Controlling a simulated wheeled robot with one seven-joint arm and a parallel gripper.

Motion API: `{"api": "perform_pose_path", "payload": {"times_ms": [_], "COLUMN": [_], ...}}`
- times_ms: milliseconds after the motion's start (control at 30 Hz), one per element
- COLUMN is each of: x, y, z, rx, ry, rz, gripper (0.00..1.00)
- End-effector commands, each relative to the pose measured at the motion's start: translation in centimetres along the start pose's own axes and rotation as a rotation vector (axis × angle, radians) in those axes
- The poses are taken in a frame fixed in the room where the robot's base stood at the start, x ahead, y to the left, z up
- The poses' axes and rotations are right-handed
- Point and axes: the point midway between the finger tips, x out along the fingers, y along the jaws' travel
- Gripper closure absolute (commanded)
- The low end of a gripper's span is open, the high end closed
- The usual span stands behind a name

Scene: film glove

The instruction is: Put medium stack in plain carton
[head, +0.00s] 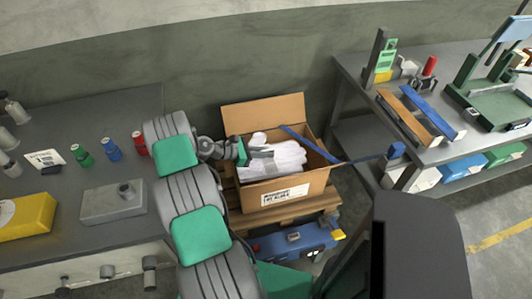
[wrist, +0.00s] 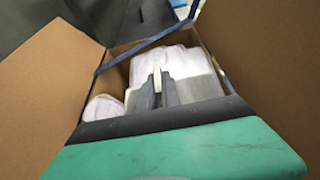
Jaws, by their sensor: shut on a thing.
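The open carton (head: 295,193) stands on a wooden pallet, its flaps spread and a white label on its front. A white stack (head: 287,155) is inside the carton opening; it also shows in the wrist view (wrist: 170,65). My gripper (head: 262,153) reaches into the carton from the left and is shut on the white stack. In the wrist view the grey fingers (wrist: 157,92) pinch a thin white part of it. Another white bundle (wrist: 103,108) lies at the left inside the carton. I cannot tell whether the held stack rests on what is below.
A blue strap (head: 310,143) crosses the carton's right side. The left bench (head: 75,120) holds cans, a yellow box (head: 27,215) and a grey block (head: 113,203). The right bench (head: 365,80) holds bars and fixtures. A blue case (head: 295,241) is below the carton.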

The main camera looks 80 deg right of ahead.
Motion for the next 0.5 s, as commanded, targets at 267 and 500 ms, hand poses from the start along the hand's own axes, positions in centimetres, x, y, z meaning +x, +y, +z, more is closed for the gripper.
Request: {"api": "perform_pose_path", "payload": {"times_ms": [267,500], "x": [0.5,0.9], "y": [0.0,0.0], "z": [-1.2,-2.1], "rx": [0.000,0.000], "ry": [0.000,0.000], "rz": [0.000,0.000], "gripper": [1.00,1.00]}}
